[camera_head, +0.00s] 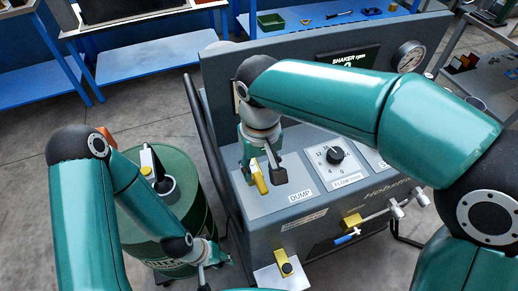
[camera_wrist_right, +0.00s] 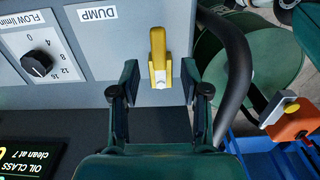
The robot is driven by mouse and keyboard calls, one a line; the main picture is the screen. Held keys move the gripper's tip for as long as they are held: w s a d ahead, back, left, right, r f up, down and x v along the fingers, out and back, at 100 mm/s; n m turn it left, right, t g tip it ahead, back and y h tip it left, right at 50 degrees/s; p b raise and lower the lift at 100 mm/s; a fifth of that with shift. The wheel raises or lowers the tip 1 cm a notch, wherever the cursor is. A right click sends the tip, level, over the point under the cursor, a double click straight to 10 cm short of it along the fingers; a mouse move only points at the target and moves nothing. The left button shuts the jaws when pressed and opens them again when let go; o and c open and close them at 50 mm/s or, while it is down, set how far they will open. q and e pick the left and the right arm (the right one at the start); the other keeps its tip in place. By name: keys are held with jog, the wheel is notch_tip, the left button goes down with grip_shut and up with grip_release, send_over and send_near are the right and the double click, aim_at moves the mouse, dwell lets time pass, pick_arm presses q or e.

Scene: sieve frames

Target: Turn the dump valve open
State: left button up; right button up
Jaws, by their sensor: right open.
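The dump valve has a yellow handle (camera_head: 259,181) on a pale plate beside the DUMP label (camera_head: 300,196) on the grey machine's sloping panel. In the right wrist view the yellow handle (camera_wrist_right: 158,52) stands ahead of my fingers, in line with the gap between them. My right gripper (camera_head: 264,166) is over the valve in the head view; in the right wrist view its two fingers (camera_wrist_right: 160,78) are apart with nothing held. My left gripper (camera_head: 210,262) is low in front of the green drum; its fingers are too small to tell their state.
A flow knob (camera_head: 336,155) sits right of the valve. A black hose or rail (camera_head: 203,135) runs along the machine's left side, next to the green drum (camera_head: 190,160). A yellow-and-blue tap (camera_head: 350,230) juts from the front. A gauge (camera_head: 408,55) stands at the back.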

aim_at(260, 183)
notch_tip(260, 183, up, 7)
dwell(0.3)
jog(key=shift+s+f, duration=0.1)
jog(key=shift+f, duration=0.05)
dwell(0.3)
